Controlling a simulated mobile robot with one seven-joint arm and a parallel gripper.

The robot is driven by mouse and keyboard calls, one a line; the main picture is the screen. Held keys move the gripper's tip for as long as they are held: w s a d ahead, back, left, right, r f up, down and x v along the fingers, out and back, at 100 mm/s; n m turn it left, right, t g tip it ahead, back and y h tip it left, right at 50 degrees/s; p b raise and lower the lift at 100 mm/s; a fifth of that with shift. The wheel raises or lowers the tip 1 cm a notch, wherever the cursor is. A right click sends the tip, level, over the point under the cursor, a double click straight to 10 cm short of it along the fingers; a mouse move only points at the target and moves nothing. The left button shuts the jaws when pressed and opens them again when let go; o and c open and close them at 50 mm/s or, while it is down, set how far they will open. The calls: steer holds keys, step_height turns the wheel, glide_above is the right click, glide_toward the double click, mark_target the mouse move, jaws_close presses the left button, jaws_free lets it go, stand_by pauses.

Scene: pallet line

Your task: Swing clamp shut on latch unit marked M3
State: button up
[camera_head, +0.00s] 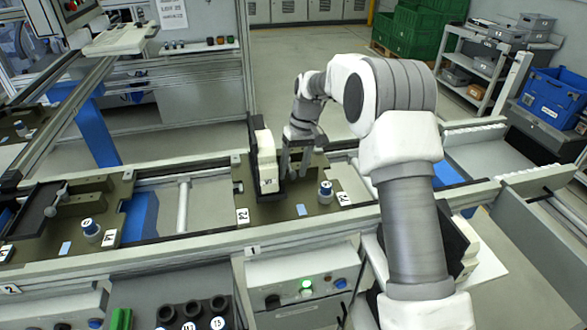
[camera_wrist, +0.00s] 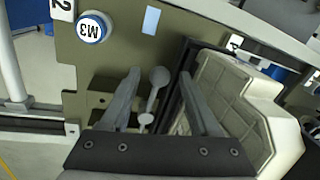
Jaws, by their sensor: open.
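The round M3 marker (camera_wrist: 92,28), white-faced with a blue rim, sits on an olive pallet plate (camera_wrist: 90,60) in the wrist view. It shows small in the head view (camera_head: 326,188). A grey clamp lever with a ball end (camera_wrist: 159,78) shows between my fingers in the wrist view. My gripper (camera_wrist: 159,74) is open, one finger on each side of the lever; contact cannot be told. In the head view my gripper (camera_head: 296,165) points down over the pallet, beside a cream block (camera_head: 266,162) with a dark plate. The lever's lower end is partly hidden.
The cream block (camera_wrist: 235,100) and dark frame stand close to my right finger in the wrist view. Another pallet with a clamp lever (camera_head: 55,205) and round marker (camera_head: 91,230) lies left on the conveyor. A control box (camera_head: 303,290) with a green light is in front.

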jaws_close()
stand_by(0.3)
stand_by(1.1)
